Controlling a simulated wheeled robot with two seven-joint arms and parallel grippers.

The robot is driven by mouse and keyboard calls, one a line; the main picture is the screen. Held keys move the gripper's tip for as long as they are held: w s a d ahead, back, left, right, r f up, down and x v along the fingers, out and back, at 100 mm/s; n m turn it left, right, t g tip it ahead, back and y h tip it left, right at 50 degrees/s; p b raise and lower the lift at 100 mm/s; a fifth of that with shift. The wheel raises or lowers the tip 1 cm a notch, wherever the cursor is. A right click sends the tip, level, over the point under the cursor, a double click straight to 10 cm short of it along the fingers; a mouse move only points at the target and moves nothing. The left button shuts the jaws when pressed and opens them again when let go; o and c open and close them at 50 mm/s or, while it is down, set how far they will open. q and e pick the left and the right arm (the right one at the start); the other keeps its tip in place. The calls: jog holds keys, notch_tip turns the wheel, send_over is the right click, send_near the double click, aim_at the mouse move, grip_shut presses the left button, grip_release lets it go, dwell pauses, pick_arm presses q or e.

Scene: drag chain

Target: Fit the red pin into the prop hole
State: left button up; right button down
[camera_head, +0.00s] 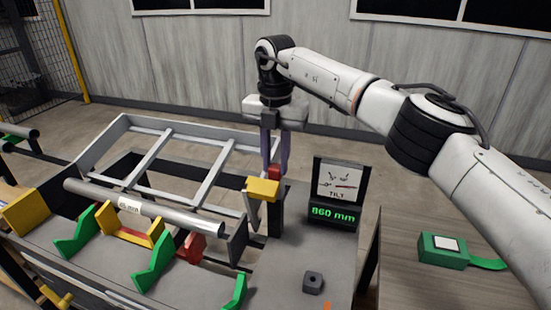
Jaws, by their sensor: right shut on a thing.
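My right gripper (274,165) hangs from the upper centre with its fingers pointing down. It is shut on the red pin (273,172), of which only a small red part shows between and below the fingertips. The pin is right at a yellow block (263,190) on top of a grey prop (253,212). I cannot tell whether the pin touches the block or is in a hole; the hole itself is hidden. The prop stands by the right end of a tilted grey frame (170,160). My left gripper is not in view.
A metal tube (160,215) lies across green and yellow supports at the left. A tilt display (335,200) reading 860 mm stands right of the prop. A small dark block (313,282) lies in front. A green device (443,250) sits on the right table.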

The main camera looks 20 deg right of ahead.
aim_at(276, 166)
jog(key=shift+f, duration=0.7)
jog(key=c, duration=1.4)
grip_release()
jog(key=shift+c, duration=0.2)
notch_tip(276, 166, up, 10)
jog(key=shift+r, duration=0.2)
